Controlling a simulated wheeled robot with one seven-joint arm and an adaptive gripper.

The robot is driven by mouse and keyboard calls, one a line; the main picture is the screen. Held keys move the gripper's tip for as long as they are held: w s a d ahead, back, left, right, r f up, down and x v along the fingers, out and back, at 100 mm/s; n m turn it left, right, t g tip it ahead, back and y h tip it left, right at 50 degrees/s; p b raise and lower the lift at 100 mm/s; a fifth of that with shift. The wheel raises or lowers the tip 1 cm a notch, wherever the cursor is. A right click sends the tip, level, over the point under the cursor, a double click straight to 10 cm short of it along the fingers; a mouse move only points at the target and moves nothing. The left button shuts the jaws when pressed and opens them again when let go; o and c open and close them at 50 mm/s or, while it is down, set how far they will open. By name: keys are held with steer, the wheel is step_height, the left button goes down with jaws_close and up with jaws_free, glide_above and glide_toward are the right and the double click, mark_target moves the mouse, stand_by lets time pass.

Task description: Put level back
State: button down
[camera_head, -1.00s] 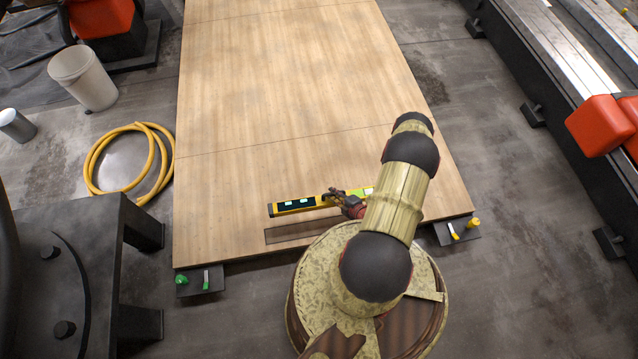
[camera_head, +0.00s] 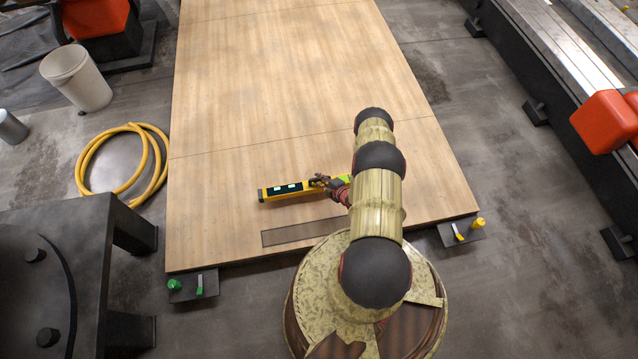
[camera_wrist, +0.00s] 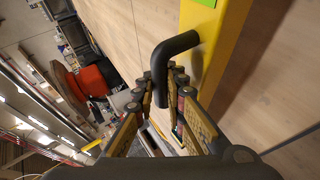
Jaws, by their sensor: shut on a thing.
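The yellow level (camera_head: 287,190) with dark display windows lies roughly level across the near part of the wooden board, slightly tilted up to the right in the head view. My gripper (camera_head: 326,183) is shut on it toward its right part. In the wrist view the fingers (camera_wrist: 168,80) close around the black bent handle (camera_wrist: 178,45) on the yellow body (camera_wrist: 226,55). A dark rectangular outline (camera_head: 300,232) on the board is just below the level in the picture and is empty. The level's height above the board is hard to tell.
The wooden board (camera_head: 290,90) is otherwise clear. Small brackets with green (camera_head: 195,284) and yellow (camera_head: 462,233) pieces sit at its near corners. A yellow hose coil (camera_head: 125,165), white bucket (camera_head: 76,78) and dark table (camera_head: 75,240) are at left; a rail (camera_head: 545,60) is at right.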

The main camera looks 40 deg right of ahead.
steer(key=shift+w+d+f, duration=0.1)
steer(key=shift+w+f, duration=0.1)
steer(key=shift+w+d+f+b, duration=0.1)
steer(key=shift+w+f+b, duration=0.1)
steer(key=shift+f+b, duration=1.1)
steer(key=shift+f+p, duration=0.4)
steer(key=shift+f, duration=0.05)
steer(key=c, duration=1.8)
jaws_free()
steer(key=shift+s+f, duration=0.1)
